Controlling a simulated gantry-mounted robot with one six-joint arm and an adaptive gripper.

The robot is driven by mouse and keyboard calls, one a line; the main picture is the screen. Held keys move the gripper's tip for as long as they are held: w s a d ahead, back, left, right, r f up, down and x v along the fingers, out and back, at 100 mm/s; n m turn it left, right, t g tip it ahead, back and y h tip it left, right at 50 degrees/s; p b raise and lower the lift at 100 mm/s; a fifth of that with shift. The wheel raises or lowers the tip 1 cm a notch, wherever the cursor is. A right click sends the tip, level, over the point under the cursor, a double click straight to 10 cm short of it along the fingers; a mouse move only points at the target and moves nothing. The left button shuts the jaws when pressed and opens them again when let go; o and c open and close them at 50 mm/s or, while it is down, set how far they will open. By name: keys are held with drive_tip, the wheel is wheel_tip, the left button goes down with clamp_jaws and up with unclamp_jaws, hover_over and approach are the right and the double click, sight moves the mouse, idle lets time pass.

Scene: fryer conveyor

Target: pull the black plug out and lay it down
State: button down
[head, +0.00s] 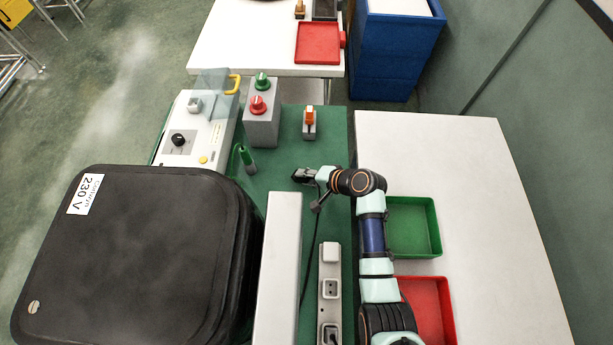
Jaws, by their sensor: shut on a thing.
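My gripper (306,176) reaches left from the wrist, above the green bench top. It is shut on the black plug (298,174), which is small and blends with the dark fingers, so its outline and tilt are hard to tell. A black cable (315,250) hangs from beside the gripper and runs down the picture between a pale rail and the socket strip (330,310). The plug is held well apart from the strip. The strip's middle socket shows bare, and something dark sits in its lowest visible socket.
A large black fryer (140,260) stands left, beside the pale rail (278,270). A grey box with red and green knobs (262,125) and an orange-topped switch (309,122) stand beyond my gripper. Green (432,225) and red (445,310) trays lie right.

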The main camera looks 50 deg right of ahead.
drive_tip(key=c, duration=0.8)
unclamp_jaws()
drive_tip(key=v, duration=1.2)
